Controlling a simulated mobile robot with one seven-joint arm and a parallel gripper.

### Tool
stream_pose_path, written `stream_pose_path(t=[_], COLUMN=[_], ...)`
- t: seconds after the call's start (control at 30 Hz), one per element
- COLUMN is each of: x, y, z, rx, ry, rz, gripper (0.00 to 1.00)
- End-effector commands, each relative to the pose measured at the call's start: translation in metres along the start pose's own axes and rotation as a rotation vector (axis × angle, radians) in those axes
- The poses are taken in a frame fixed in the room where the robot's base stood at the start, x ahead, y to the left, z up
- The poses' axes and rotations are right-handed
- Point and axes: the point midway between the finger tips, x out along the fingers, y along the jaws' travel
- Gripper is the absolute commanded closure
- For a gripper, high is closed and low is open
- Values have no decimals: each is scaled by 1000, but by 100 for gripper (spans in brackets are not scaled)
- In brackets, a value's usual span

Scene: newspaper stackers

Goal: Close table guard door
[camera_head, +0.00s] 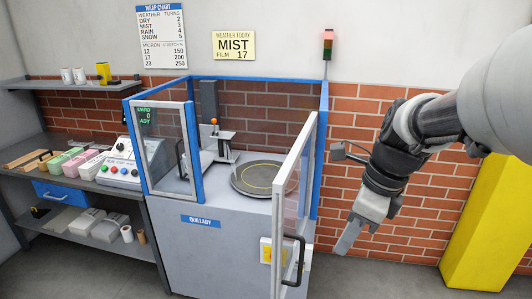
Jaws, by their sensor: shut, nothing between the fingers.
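The table guard door (306,180) is a clear panel in a white frame at the front right of the blue-framed machine. It stands open, swung out toward me, with a black handle (291,262) low on it. Behind it the round turntable (262,178) shows inside the enclosure, partly hidden by the door. My gripper (346,242) hangs to the right of the door, pointing down, shut and empty. It is apart from the door and handle in the picture.
A yellow column (487,225) stands at the right. A shelf bench with a button console (118,165) and pastel boxes (70,162) is at the left. A red signal lamp (327,42) rises behind the machine. Floor shows between machine and column.

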Motion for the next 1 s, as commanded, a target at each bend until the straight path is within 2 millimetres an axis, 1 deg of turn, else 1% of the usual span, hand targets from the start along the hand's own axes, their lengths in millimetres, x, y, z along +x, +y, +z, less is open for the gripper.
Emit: stream_pose_path(t=[0.03,0.2,0.4,0.43,0.5,0.63,0.8,1.0], x=[12,49,90,87,89,92,94,94], y=[1,1,1,0,1,0,0,0], z=[-1,-1,-1,7,19,32,38,39], rx=[-1,-3,-3,-7,-7,-6,-4,-3], ry=[1,3,2,1,1,1,1,1], rz=[3,5,3,0,0,-1,-1,-1], gripper=[100,100,100,100,100,100,100,100])
